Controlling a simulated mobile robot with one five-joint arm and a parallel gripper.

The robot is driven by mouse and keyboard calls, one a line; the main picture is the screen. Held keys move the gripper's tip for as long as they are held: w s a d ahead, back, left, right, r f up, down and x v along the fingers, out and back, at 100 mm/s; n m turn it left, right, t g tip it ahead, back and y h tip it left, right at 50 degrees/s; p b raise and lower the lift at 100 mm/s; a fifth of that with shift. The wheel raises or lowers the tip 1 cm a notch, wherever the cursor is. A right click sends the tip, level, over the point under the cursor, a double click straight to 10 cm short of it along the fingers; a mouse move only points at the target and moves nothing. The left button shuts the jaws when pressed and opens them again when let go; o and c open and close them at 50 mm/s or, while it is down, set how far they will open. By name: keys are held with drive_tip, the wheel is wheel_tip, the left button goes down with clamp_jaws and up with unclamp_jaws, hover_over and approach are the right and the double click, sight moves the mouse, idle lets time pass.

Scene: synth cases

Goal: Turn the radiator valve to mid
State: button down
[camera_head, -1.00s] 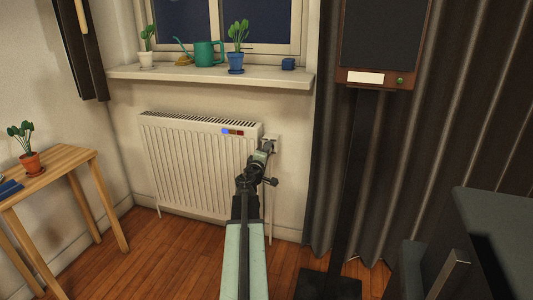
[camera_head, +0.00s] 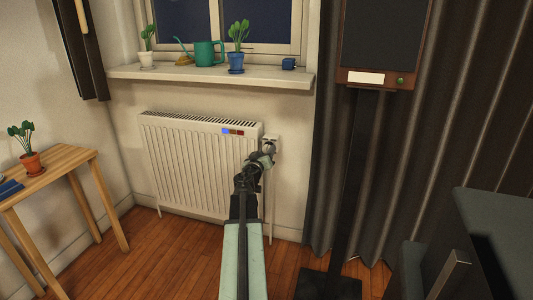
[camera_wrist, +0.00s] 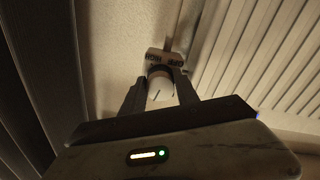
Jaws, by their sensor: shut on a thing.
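The white radiator (camera_head: 190,165) stands against the wall below the window, with a blue, brown and red strip (camera_head: 232,132) at its top right. Its valve is at the right end, mostly hidden by my gripper (camera_head: 267,150) in the head view. In the wrist view the pale round valve knob (camera_wrist: 159,90) has a short dark line on its face. Behind it is a light plate (camera_wrist: 165,56) with dark lettering, partly covered. My gripper (camera_wrist: 160,80) is shut on the knob, one finger on each side. I cannot tell the exact setting.
A windowsill (camera_head: 210,76) with plants and a green watering can (camera_head: 207,53) is above. A wooden table (camera_head: 60,175) stands left. A dark curtain (camera_head: 460,130) and a black stand (camera_head: 360,190) are close on the right.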

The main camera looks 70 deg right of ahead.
drive_tip(key=m, duration=0.6)
drive_tip(key=shift+w, duration=0.1)
idle(0.5)
drive_tip(key=c, duration=0.9)
unclamp_jaws()
drive_tip(key=a, duration=0.7)
drive_tip(key=shift+a, duration=0.4)
